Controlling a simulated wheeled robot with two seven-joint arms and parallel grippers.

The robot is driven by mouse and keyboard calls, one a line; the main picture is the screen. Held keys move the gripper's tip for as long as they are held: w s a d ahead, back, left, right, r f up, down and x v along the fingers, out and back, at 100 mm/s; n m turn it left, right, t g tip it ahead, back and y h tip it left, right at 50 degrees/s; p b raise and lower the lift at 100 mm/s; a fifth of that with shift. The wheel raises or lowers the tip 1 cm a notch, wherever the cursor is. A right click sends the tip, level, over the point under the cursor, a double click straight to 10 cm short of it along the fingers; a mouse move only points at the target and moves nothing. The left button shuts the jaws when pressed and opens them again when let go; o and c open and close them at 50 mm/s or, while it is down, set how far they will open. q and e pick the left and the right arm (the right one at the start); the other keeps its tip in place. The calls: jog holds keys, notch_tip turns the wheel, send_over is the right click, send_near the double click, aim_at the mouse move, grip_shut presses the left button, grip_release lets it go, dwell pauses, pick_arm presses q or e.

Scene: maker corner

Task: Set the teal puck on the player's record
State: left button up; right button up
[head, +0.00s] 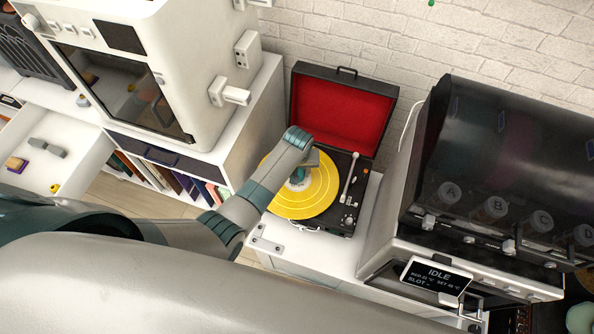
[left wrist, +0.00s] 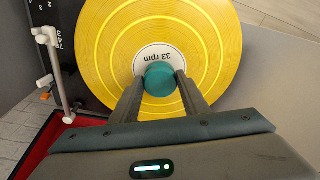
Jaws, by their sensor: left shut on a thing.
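The teal puck (left wrist: 163,78) is between the two fingers of my left gripper (left wrist: 162,84), which is shut on it. The puck is over the label of the yellow record (left wrist: 215,40), a little off the label's middle. I cannot tell whether it touches the record. In the head view the record (head: 318,196) lies on the record player (head: 350,222), whose red-lined lid (head: 345,112) stands open. My left gripper (head: 299,178) is over the record's middle there, and the puck is mostly hidden by it. My right gripper is not in view.
The tonearm (head: 349,176) stands at the right of the record; it also shows in the left wrist view (left wrist: 58,70). A dark-lidded machine (head: 500,150) with an IDLE screen (head: 436,277) is to the right. A white cabinet machine (head: 190,60) is to the left.

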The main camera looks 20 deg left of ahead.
pick_arm(q)
jog(key=shift+s+d+p, duration=0.1)
jog(key=shift+p, duration=0.2)
dwell(1.0)
jog(key=shift+f, duration=0.7)
dwell(0.6)
jog(key=o, duration=0.9)
jog(key=r+p, duration=0.3)
jog(key=p, duration=0.1)
jog(key=s+r+p, duration=0.1)
jog(key=r+p, duration=0.1)
jog(key=shift+d+r, duration=0.15)
jog(key=shift+r, duration=0.2)
jog(key=shift+s+r+p, duration=0.1)
jog(key=shift+r+p, duration=0.45)
jog(key=shift+r, duration=0.7)
jog(key=shift+s+d+r, duration=0.1)
jog(key=shift+s+r, duration=0.1)
jog(key=shift+r, duration=1.15)
